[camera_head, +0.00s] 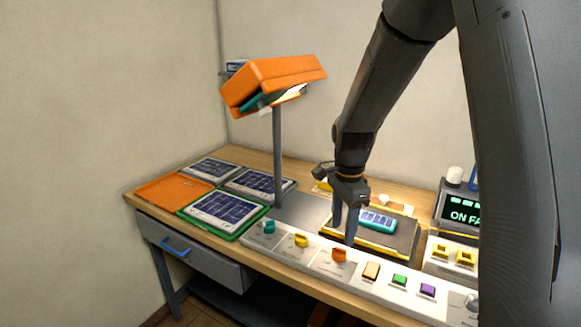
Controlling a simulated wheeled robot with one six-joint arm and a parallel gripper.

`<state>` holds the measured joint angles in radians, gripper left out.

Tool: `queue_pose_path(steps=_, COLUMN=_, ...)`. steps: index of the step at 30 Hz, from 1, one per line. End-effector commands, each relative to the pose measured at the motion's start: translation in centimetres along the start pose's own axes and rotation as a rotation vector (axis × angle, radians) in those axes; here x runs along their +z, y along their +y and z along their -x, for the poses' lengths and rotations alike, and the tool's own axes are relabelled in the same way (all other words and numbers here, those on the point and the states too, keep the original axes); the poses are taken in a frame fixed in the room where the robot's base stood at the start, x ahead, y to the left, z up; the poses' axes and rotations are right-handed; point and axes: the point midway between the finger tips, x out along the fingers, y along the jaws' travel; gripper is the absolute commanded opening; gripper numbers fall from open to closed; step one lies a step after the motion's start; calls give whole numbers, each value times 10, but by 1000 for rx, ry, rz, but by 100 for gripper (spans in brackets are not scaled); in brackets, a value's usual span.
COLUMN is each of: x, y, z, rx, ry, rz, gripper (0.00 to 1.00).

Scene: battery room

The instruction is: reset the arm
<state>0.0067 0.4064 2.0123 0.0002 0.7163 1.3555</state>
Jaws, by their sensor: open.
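My gripper (345,222) is in the camera head view, pointing down from my dark arm. Its two fingers are apart, and I see nothing between them. It is over the left part of a dark pad with yellow edges (398,236). A teal block with pale cells (377,220) lies on that pad, just right of the fingers. I cannot tell whether the fingertips touch the pad.
A control strip (318,258) with knobs and coloured buttons runs along the desk's front. An orange lamp (272,80) stands left of my gripper. Solar panels (224,208) and an orange plate (172,189) lie at left. A display (464,212) stands at right.

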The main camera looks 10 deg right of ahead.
Motion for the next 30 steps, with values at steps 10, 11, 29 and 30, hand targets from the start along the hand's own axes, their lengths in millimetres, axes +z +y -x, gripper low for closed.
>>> queue_pose_path(steps=10, x=23, y=90, z=-1, rx=-57, ry=36, rz=737, gripper=51)
queue_pose_path(steps=11, x=25, y=98, z=-2, rx=-61, ry=42, rz=807, gripper=51)
queue_pose_path(steps=29, x=39, y=166, z=-12, rx=-82, ry=99, rz=1363, gripper=51)
queue_pose_path(steps=30, x=39, y=166, z=-12, rx=-82, ry=99, rz=1362, gripper=51)
